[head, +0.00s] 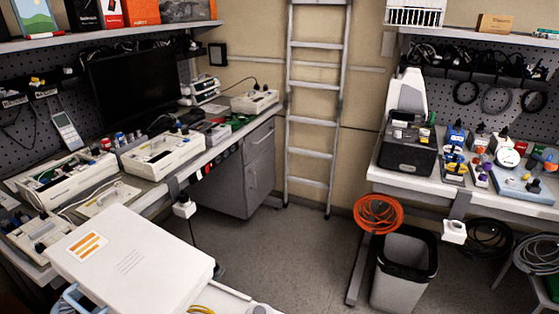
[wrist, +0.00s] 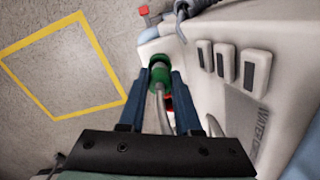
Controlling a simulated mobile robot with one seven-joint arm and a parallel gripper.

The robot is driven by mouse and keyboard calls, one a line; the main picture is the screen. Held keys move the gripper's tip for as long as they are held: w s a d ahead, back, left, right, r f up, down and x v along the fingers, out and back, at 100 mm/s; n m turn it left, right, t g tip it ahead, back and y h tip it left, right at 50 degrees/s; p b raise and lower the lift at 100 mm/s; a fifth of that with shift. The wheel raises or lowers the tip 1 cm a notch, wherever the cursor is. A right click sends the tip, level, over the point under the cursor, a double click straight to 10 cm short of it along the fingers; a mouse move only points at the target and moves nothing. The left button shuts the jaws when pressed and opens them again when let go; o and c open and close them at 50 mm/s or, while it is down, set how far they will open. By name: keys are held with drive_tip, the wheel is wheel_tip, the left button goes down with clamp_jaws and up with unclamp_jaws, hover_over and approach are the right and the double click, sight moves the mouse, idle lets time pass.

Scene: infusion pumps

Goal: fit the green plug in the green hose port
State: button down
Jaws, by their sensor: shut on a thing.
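In the wrist view my gripper (wrist: 162,74) has its two dark blue fingers on either side of the green plug (wrist: 161,77), shut on it. A grey hose runs from the plug back between the fingers. A green ring (wrist: 158,58), which looks like the green hose port, sits at the plug's far end, by the corner of a white machine (wrist: 225,95). The plug lines up with the ring and looks to meet it. I cannot tell how deep it sits. My gripper is not seen in the head view.
The white machine has several dark-faced tabs (wrist: 227,60), a grey cable and a red part (wrist: 144,11) nearby. A yellow outline (wrist: 65,65) marks the floor at left. In the head view a white case (head: 130,250) fills the front left; a bin (head: 403,270) stands right.

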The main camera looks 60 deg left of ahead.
drive_tip(key=shift+f+b, duration=0.65)
drive_tip(key=shift+f, duration=0.3)
drive_tip(key=c, duration=0.5)
unclamp_jaws()
wheel_tip(320, 180, up, 13)
drive_tip(key=p, duration=0.3)
